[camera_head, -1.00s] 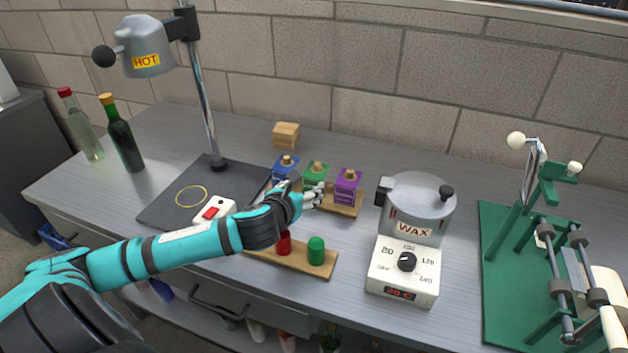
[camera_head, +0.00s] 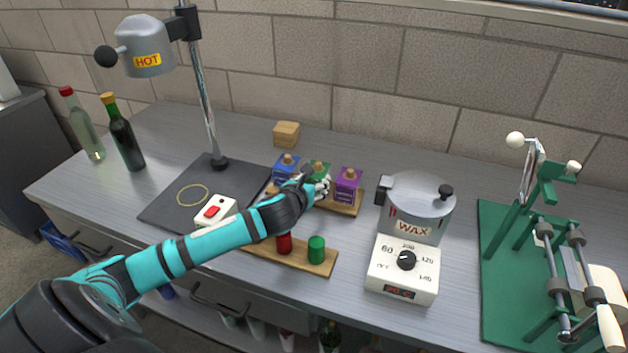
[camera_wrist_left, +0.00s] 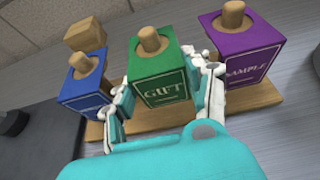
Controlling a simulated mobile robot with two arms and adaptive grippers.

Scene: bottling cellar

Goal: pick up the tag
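Three tag blocks with wooden knobs stand in a row on a wooden rack (camera_head: 345,208): a blue one (camera_head: 284,171), a green one marked GIFT (camera_head: 319,170) and a purple one marked SAMPLE (camera_head: 348,187). My left gripper (camera_head: 318,186) is at the green block, its fingers spread on either side. In the left wrist view the green block (camera_wrist_left: 160,80) stands upright between the fingers (camera_wrist_left: 162,78), with the blue block (camera_wrist_left: 86,92) to the left and the purple block (camera_wrist_left: 238,58) to the right. Finger contact is unclear. My right gripper is out of view.
A second wooden board with a red (camera_head: 284,243) and a green cylinder (camera_head: 316,250) lies in front. A wax pot (camera_head: 415,205) stands right, then a green stand (camera_head: 500,270). A heat lamp (camera_head: 145,50) and two bottles are left. A wood block (camera_head: 286,134) sits behind.

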